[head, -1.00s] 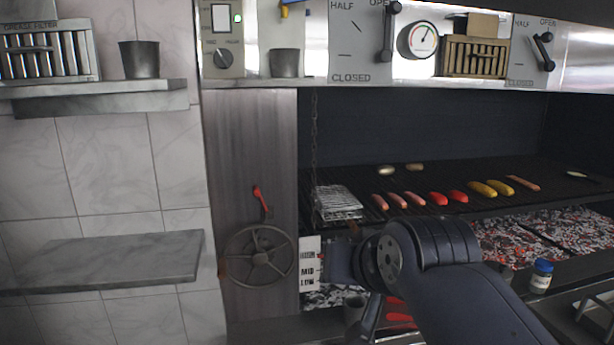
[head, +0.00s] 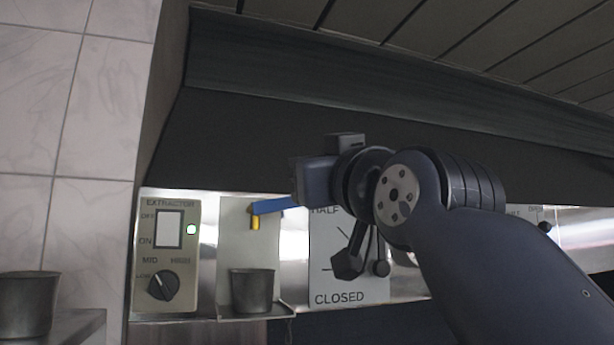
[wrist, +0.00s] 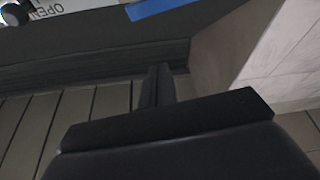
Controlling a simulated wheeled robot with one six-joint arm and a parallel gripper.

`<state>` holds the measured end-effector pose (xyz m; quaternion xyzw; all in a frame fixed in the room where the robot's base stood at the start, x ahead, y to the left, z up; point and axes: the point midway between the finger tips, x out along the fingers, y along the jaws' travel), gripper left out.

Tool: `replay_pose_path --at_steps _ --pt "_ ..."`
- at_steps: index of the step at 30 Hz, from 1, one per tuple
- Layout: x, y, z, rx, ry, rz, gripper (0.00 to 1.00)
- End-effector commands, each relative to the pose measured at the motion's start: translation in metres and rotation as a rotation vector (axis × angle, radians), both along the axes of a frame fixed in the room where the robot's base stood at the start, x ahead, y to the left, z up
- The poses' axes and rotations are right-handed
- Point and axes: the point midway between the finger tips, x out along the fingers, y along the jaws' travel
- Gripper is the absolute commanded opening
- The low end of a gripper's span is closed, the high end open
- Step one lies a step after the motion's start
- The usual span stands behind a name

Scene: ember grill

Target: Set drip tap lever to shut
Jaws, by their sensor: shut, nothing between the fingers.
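The drip tap has a yellow spout (head: 255,222) and a blue lever (head: 275,206) that points right, tilted slightly up. It is on the steel panel above a dark metal cup (head: 251,290). The lever's right end meets the outline of my gripper (head: 312,180) in the head view; I cannot tell whether they touch. A blue strip, apparently the lever (wrist: 165,7), shows at the top edge of the wrist view. My gripper's fingers (wrist: 157,86) are together and empty in the wrist view, in front of the dark hood.
An extractor switch box (head: 167,252) with a knob is left of the tap. A damper plate (head: 345,290) marked CLOSED, with a dark lever, is close on the right, partly behind my arm. The dark hood (head: 240,150) overhangs above. A tiled wall (head: 90,120) is at left.

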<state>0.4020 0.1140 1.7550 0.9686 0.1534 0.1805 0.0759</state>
Motion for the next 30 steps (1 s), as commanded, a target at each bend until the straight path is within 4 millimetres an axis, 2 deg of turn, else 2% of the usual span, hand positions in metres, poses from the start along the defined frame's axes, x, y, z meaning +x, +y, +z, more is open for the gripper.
replay_pose_path --at_steps 1,10,12,18,30 --pt "0.012 0.004 0.008 -0.001 0.004 0.001 0.00" --pt "0.070 0.026 0.030 -0.001 0.004 0.000 0.00" --pt "0.066 0.022 0.012 0.000 0.003 0.000 0.00" --pt "0.067 0.017 -0.008 0.001 0.003 0.000 0.00" --pt "0.068 0.016 -0.016 0.001 0.003 0.000 0.00"
